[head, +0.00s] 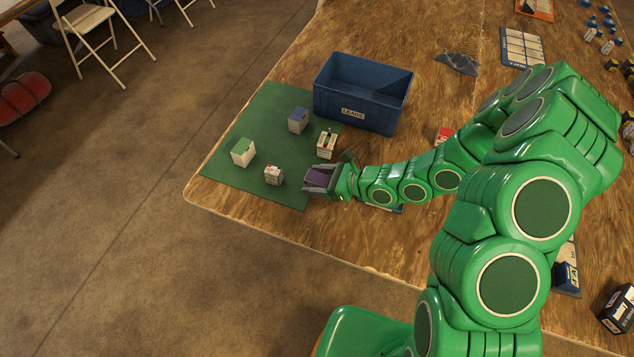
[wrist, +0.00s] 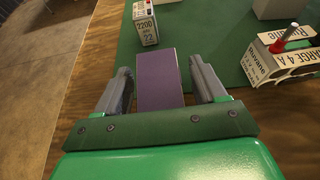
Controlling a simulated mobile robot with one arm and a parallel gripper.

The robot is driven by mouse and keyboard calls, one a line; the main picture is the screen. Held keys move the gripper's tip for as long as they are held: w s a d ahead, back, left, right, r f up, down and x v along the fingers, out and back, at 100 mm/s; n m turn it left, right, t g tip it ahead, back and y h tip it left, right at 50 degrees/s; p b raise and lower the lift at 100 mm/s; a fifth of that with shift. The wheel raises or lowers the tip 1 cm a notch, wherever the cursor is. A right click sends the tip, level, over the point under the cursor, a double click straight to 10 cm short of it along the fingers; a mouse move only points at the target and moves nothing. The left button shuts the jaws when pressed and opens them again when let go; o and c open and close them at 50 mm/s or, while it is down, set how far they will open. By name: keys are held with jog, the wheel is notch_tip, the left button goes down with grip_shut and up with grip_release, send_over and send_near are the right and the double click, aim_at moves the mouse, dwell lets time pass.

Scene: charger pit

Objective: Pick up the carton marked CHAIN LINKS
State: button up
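A purple-topped carton (head: 319,178) stands near the front right edge of the green mat. It also shows in the wrist view (wrist: 158,80), between the fingers of my gripper (wrist: 163,82). My gripper (head: 321,181) is open, with one finger on each side of the carton and narrow gaps showing beside it. I see only its plain purple top clearly. I cannot read the words CHAIN LINKS on any carton. A white carton with a green top (head: 243,152) and a grey one with a blue top (head: 298,120) stand farther left and back on the mat.
A blue bin labelled LEADS (head: 362,92) stands behind the green mat (head: 255,120). The table's edge runs close in front.

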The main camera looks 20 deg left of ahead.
aim_at(317, 177)
jog(key=c, duration=1)
jog(key=shift+c, duration=0.2)
jog(key=shift+r, duration=5)
